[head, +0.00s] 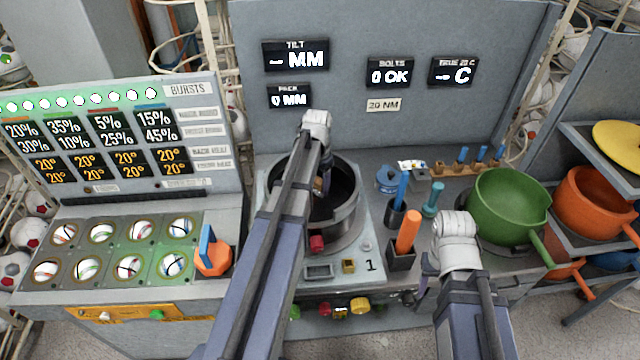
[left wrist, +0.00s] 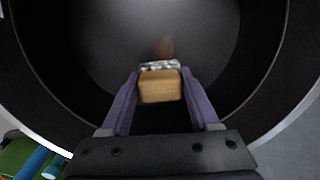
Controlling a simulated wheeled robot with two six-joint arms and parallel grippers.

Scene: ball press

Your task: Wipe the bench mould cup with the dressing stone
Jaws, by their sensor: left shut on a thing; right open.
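The bench mould cup (head: 346,184) is a dark round bowl with a grey rim on the press, left of the bench middle. Its dark inner wall fills much of the left wrist view (left wrist: 50,70). My left gripper (head: 321,186) reaches down into the cup. It is shut on the dressing stone (left wrist: 160,87), a tan block with a speckled grey-white far edge, held between the purple fingers. A blurred reddish-brown patch (left wrist: 165,47) shows on the cup floor just beyond the stone. Whether the stone touches the floor I cannot tell. My right gripper (head: 452,265) is over the bench front, its fingers mostly hidden.
An orange-handled tool (head: 408,232) stands in a dark holder right of the cup, with blue and teal tools behind. A green pot (head: 508,205) stands at the right. A panel of balls (head: 120,250) is at the left. The display wall (head: 400,40) closes the back.

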